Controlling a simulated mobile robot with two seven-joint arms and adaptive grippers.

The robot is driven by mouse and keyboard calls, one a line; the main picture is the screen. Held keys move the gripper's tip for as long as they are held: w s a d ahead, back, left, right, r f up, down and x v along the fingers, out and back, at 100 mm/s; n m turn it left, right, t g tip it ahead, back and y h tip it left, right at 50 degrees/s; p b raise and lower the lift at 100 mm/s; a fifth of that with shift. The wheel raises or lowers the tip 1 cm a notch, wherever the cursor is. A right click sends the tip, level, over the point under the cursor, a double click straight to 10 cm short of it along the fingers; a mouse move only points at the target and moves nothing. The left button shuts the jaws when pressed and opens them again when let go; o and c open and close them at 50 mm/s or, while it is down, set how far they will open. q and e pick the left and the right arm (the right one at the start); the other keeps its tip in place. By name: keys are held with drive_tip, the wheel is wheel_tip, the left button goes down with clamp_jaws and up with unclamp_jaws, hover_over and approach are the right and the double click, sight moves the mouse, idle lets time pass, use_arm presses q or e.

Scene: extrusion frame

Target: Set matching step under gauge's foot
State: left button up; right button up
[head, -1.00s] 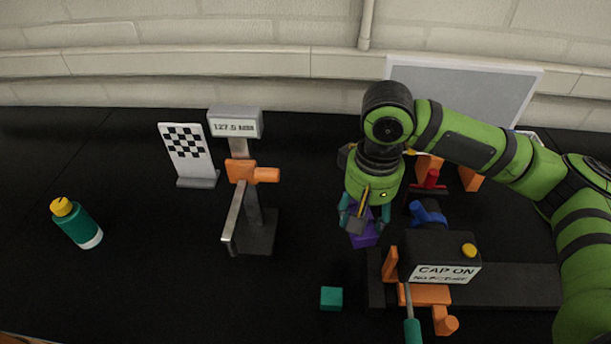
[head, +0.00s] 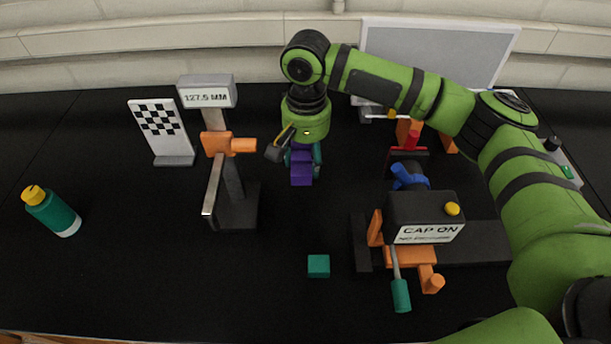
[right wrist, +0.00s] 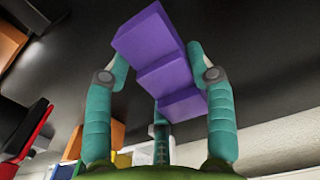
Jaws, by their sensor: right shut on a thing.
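The height gauge stands at the left of centre in the head view, with a dark base (head: 238,212), an upright post, an orange slider (head: 218,144) and a grey display (head: 207,92) reading 127.5 MM. A long silver bar (head: 212,185) hangs from the slider towards the base. My right gripper (head: 303,160) is shut on a purple stepped block (head: 301,170), held to the right of the gauge and apart from it. The right wrist view shows the block (right wrist: 160,60) between the teal fingers (right wrist: 165,90), its steps visible. My left gripper is not in view.
A teal cube (head: 318,265) lies on the black table in front. A dark camera-like box (head: 425,210) marked CAP ON, with a screwdriver (head: 400,293), is at the right. A checkered board (head: 160,125) and teal bottle (head: 52,211) are at the left. The front left is clear.

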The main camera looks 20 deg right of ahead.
sight(306, 190)
drive_tip(key=shift+f+p, duration=0.65)
drive_tip(key=shift+f, duration=3.3)
drive_tip(key=o, duration=1.1)
drive_tip(key=shift+f, duration=0.15)
drive_tip(key=shift+o, duration=1.2)
